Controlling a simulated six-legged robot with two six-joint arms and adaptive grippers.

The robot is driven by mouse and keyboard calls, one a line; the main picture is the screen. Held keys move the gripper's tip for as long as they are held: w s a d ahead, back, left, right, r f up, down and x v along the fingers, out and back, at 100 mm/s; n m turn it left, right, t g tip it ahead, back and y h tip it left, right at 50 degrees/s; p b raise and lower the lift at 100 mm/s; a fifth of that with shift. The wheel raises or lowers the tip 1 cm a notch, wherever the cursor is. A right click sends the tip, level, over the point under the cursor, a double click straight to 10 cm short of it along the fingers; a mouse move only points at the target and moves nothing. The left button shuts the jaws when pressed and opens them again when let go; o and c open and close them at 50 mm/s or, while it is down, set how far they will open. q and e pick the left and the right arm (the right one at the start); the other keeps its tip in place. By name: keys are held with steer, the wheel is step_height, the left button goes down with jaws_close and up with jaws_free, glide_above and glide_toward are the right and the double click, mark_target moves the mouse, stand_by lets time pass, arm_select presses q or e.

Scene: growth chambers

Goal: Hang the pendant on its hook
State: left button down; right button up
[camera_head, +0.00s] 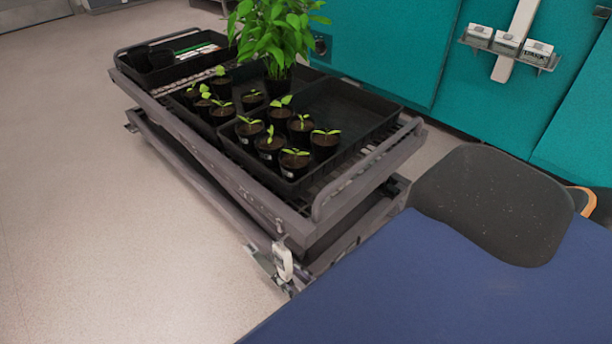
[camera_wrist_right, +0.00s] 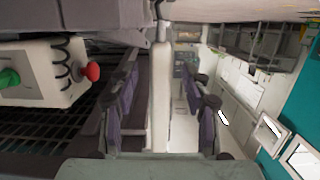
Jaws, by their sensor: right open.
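A slim white piece, which looks like the pendant (camera_head: 283,261), shows at the near lower corner of the cart in the head view. In the right wrist view the white pendant (camera_wrist_right: 161,95) stands upright between my two finger rows, with gaps on both sides. My right gripper (camera_wrist_right: 162,112) is open around it. In the head view only small dark parts of my right gripper (camera_head: 274,268) show beside the white piece. I cannot pick out the hook. My left gripper is not in view.
A dark cart (camera_head: 255,205) carries black trays of seedlings and a leafy plant (camera_head: 275,35). A white box (camera_wrist_right: 40,75) with red and green buttons and a coiled black cord is left of my fingers. A dark chair (camera_head: 490,200) and blue surface (camera_head: 440,290) lie right. Left floor is clear.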

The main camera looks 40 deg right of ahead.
steer(key=v, duration=1.1)
steer(key=shift+s, duration=0.25)
steer(key=shift+r, duration=0.15)
